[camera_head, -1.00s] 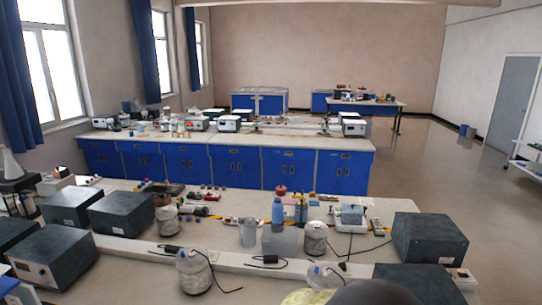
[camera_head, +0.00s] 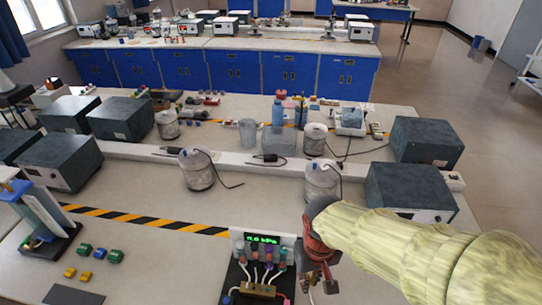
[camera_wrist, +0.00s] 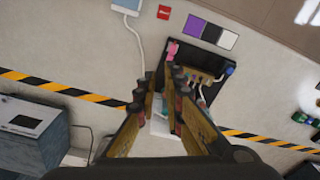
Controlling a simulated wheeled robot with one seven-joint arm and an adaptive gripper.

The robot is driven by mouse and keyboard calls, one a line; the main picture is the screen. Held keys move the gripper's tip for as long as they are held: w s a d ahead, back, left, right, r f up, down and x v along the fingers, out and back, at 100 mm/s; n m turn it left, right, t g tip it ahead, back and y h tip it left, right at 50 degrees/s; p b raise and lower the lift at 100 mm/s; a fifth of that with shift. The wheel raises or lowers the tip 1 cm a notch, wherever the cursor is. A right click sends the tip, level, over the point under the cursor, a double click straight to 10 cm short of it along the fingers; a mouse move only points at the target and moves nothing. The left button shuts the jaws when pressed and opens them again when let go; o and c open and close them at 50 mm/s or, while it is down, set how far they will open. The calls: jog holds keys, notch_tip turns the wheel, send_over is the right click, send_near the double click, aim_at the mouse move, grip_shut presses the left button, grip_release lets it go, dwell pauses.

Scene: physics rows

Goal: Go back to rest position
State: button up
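My gripper (camera_head: 322,278) hangs at the end of my arm in the lower right of the head view, pointing down beside a pressure panel with a green-lit readout (camera_head: 262,240). The readout shows about 0.0 kPa. In the wrist view my gripper's two long fingers (camera_wrist: 167,68) converge near the middle, with a narrow gap between them. I see no object clearly held there. The fingertips overlap the view of the dark board (camera_wrist: 215,58) with coloured connectors and white tubes.
A yellow-black stripe (camera_head: 150,220) crosses the bench. Dark boxes (camera_head: 420,190) and a glass jar (camera_head: 321,178) stand behind my arm. A blue-white stand (camera_head: 40,220) and small coloured blocks (camera_head: 100,254) are on the left. Bare bench lies between the blocks and panel.

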jog(key=s+d+r+m+t+b, duration=0.2)
jog(key=d+r+t+b, duration=0.3)
jog(key=d+r, duration=0.4)
jog(key=shift+s+d+r+m, duration=0.2)
jog(key=shift+s+m, duration=0.1)
jog(key=shift+s, duration=0.5)
jog(key=shift+a, duration=0.1)
